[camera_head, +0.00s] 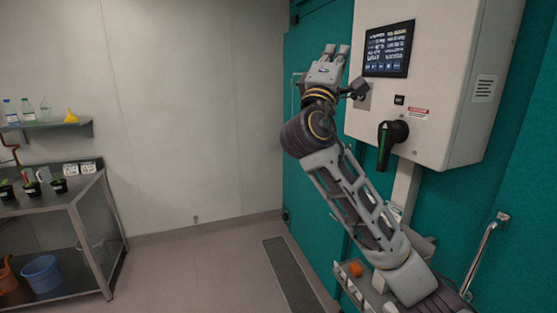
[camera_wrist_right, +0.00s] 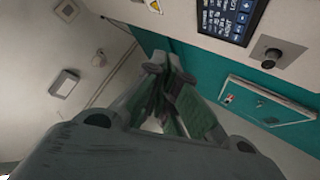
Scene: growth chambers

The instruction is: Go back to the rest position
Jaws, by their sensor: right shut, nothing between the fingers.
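My right arm comes in from the lower right of the head view. It reaches up in front of the teal wall, and its gripper (camera_head: 337,52) is raised just left of the control box. The right gripper (camera_wrist_right: 168,68) also shows in the right wrist view, with its fingers together and nothing between them. It appears apart from the box. My left gripper is in neither view.
A white control box (camera_head: 433,110) with a screen (camera_head: 388,49) and a black-green handle (camera_head: 386,147) hangs on the teal wall (camera_head: 301,140). A steel bench (camera_head: 62,199) with pots stands at left. The floor between is clear, with a grate (camera_head: 290,275).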

